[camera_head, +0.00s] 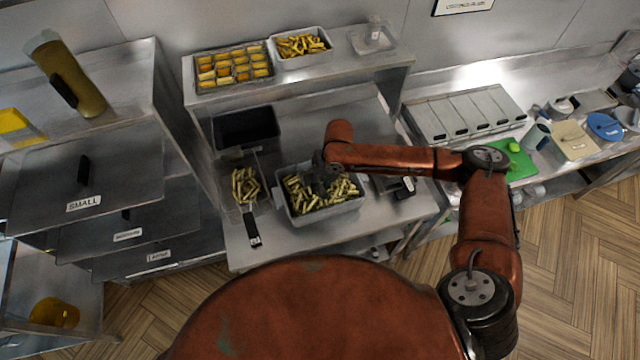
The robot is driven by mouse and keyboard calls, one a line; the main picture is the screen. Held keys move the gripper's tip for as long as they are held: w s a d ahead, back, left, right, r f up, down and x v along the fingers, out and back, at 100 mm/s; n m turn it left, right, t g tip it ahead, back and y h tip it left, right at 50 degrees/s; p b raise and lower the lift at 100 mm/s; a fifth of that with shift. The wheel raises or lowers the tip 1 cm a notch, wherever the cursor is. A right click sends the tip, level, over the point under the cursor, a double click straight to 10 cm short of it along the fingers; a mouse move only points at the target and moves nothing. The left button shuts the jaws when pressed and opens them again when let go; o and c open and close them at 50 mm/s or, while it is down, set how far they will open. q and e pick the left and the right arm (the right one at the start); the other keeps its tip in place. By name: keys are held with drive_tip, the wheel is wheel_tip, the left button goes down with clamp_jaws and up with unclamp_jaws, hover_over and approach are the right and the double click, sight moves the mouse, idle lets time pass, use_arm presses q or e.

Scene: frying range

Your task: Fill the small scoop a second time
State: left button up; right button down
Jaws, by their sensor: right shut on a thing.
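My right gripper (323,175) is over the grey bin (290,217) of cut fries, its dark fingers down close to the fries (305,195). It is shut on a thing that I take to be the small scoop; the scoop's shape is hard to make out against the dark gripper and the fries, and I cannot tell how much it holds. Left of the bin, a wire basket (234,210) with a black handle (253,230) holds some fries. My left gripper is not in view.
An empty black container (245,127) stands behind the basket. A raised shelf (330,73) carries a tray of golden pieces (233,67), a tub of fries (301,44) and a clear container (372,40). Right of the bin lies a dark object (402,187). Labelled shelves stand at left.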

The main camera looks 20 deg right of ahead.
drive_tip(key=shift+f+b, duration=0.9)
drive_tip(key=shift+f, duration=0.45)
wheel_tip(320, 180, down, 6)
drive_tip(key=w+r+b, duration=0.1)
drive_tip(key=b, duration=0.6)
drive_tip(key=s+r+t+b, duration=0.4)
drive_tip(key=s+t, duration=0.1)
drive_tip(key=s, duration=0.1)
drive_tip(key=shift+d+n, duration=0.2)
drive_tip(key=shift+n, duration=0.1)
drive_tip(key=shift+s, duration=0.15)
idle(0.4)
